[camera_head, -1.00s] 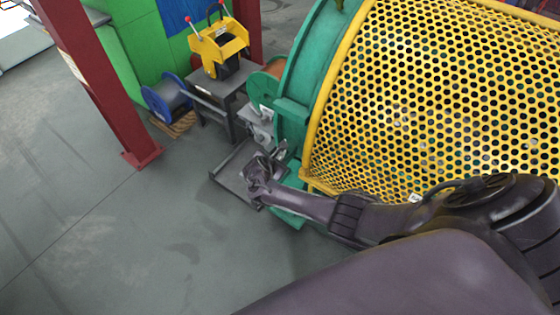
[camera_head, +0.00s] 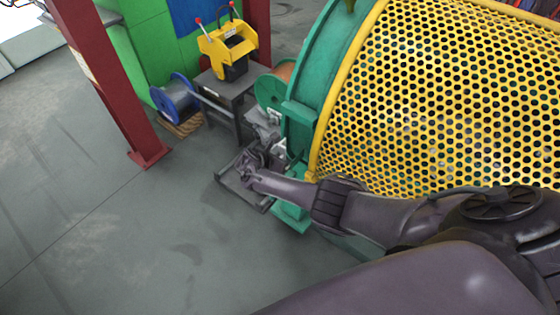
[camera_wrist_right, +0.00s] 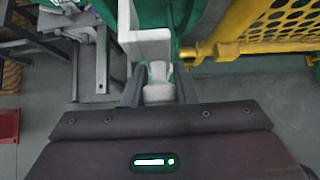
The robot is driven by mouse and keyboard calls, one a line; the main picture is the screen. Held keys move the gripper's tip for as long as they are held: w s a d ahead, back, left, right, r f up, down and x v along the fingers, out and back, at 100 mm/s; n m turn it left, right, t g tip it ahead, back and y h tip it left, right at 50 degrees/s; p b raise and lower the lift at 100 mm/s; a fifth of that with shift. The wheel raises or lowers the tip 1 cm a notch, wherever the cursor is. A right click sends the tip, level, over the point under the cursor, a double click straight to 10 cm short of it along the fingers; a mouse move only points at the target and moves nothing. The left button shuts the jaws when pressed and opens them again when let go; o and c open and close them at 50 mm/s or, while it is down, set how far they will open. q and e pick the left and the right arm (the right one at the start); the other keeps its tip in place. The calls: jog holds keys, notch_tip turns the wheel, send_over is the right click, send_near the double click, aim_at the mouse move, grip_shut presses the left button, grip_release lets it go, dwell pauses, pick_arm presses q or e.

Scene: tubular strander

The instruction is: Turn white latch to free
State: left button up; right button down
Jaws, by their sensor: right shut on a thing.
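The white latch (camera_wrist_right: 158,84) shows in the right wrist view as a pale, rounded handle below a white bracket (camera_wrist_right: 150,45). My right gripper (camera_wrist_right: 158,92) has one dark finger on each side of the latch and is shut on it. In the head view, my right gripper (camera_head: 262,160) is at the lower left end of the green machine frame, and the latch is too small and covered to make out there. My left gripper is not in view.
The yellow perforated guard (camera_head: 430,100) fills the right, beside the green frame (camera_head: 300,115). A grey table (camera_head: 226,85) bears a yellow device (camera_head: 228,45). A red post (camera_head: 105,80) stands left. The floor at left is clear.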

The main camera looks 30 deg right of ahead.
jog(key=c, duration=1.2)
grip_release()
jog(key=shift+o, duration=0.2)
jog(key=shift+a+r+p, duration=0.3)
jog(key=shift+r+p, duration=0.05)
jog(key=p+v, duration=0.2)
jog(key=v, duration=0.5)
jog(key=shift+p, duration=0.3)
jog(key=shift+f, duration=0.1)
jog(key=s+f+m+y, duration=0.3)
jog(key=s+f+m, duration=0.1)
jog(key=s+f, duration=0.85)
jog(key=s+a+f+m+y, duration=0.1)
jog(key=s+f+m, duration=0.4)
jog(key=s, duration=0.7)
jog(key=s+a+f+m+g+y, duration=0.1)
jog(key=s+f+m, duration=0.4)
jog(key=s, duration=0.6)
jog(key=s+a+f+m+g+y, duration=0.1)
jog(key=s+f+m+y, duration=0.2)
jog(key=s, duration=0.9)
notch_tip(320, 180, down, 5)
jog(key=m, duration=0.3)
jog(key=shift+s+a, duration=0.25)
jog(key=shift+s, duration=0.05)
